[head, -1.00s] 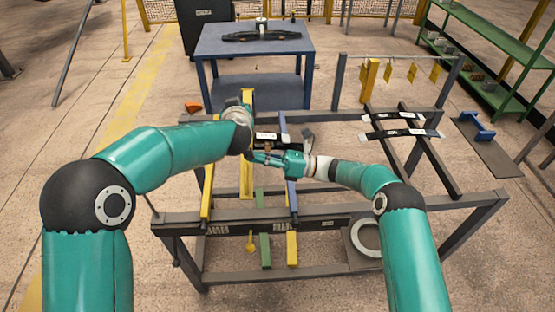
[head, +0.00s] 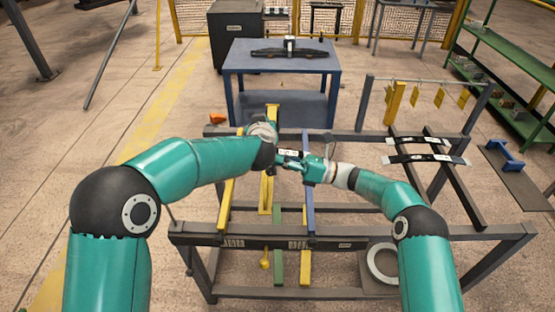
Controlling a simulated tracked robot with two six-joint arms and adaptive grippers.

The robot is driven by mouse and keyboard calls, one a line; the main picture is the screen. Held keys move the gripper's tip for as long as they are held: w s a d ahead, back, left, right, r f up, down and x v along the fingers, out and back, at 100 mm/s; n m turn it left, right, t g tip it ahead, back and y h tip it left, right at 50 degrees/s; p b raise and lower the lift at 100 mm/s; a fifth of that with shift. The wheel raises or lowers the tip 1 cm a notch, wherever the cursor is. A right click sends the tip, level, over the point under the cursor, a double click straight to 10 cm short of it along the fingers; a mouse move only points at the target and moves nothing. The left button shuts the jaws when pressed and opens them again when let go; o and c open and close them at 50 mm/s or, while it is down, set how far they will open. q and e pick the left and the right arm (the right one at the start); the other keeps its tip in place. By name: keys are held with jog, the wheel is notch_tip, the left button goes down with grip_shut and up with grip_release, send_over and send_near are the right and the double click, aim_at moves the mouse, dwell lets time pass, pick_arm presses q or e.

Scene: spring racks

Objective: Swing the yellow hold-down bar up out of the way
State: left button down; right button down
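Several yellow bars show in the head view, and I cannot tell for sure which is the hold-down bar. One yellow bar (head: 226,205) runs lengthwise at the left of the dark rack. Another yellow bar (head: 266,190) stands beside it, partly hidden by my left arm. My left gripper (head: 277,157) is over the middle of the rack, its fingers mostly hidden behind the wrist. My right gripper (head: 289,161) points left, close to the left one, beside a dark strip (head: 291,152) with white labels. Its fingers are too small to read, and contact is unclear.
A blue bar (head: 309,190) and a green bar (head: 278,250) lie in the rack. Dark strips (head: 425,157) with white labels rest on the rack's right side. A blue table (head: 282,62) stands behind. A green shelf (head: 510,60) stands at the right.

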dwell(0.9)
pick_arm(q)
jog(key=c, duration=1.2)
grip_release()
jog(key=shift+s, duration=0.1)
